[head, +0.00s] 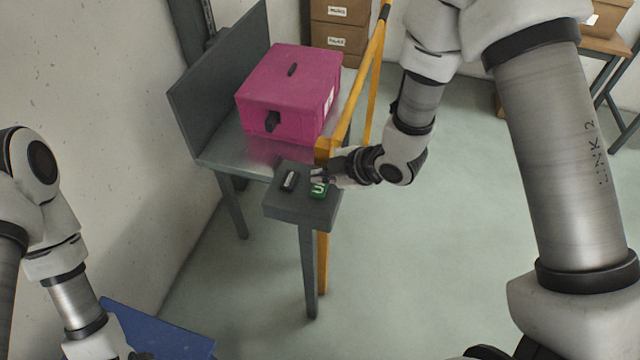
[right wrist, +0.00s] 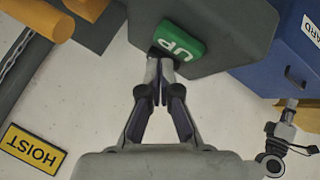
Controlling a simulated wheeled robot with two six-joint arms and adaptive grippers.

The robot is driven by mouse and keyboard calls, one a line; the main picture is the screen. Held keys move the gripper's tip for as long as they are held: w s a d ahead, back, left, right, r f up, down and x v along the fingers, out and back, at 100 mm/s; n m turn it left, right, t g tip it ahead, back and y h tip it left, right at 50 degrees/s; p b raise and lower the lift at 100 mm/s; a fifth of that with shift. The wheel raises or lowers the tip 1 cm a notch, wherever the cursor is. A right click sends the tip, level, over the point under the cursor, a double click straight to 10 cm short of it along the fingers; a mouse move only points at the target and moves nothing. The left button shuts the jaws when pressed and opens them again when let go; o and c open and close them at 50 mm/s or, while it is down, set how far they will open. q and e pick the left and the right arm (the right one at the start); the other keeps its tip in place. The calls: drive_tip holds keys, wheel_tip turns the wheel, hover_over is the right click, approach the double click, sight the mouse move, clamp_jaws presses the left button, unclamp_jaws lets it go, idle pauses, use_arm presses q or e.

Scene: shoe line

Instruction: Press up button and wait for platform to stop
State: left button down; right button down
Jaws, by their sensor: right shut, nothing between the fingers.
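The green UP button (head: 318,189) sits on the grey control box (head: 290,212), which stands on a post; a dark second button (head: 289,180) is left of it. In the right wrist view the UP button (right wrist: 180,42) shows its white letters. My right gripper (head: 316,176) is shut and empty, its fingertips (right wrist: 160,64) at the edge of the UP button. I cannot tell whether they press it. The grey metal platform (head: 220,153) stands behind the control box and carries a pink box (head: 290,85). My left gripper is mostly cut off at the bottom left.
A yellow rail (head: 352,115) runs along the platform's right side, close to my right gripper. Cardboard boxes (head: 338,38) stand at the back. A blue object (head: 160,330) is at the lower left. A yellow HOIST sign (right wrist: 33,149) shows in the right wrist view.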

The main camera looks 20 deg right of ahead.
idle(0.4)
drive_tip(key=shift+f+b, duration=0.35)
drive_tip(key=shift+f, duration=0.1)
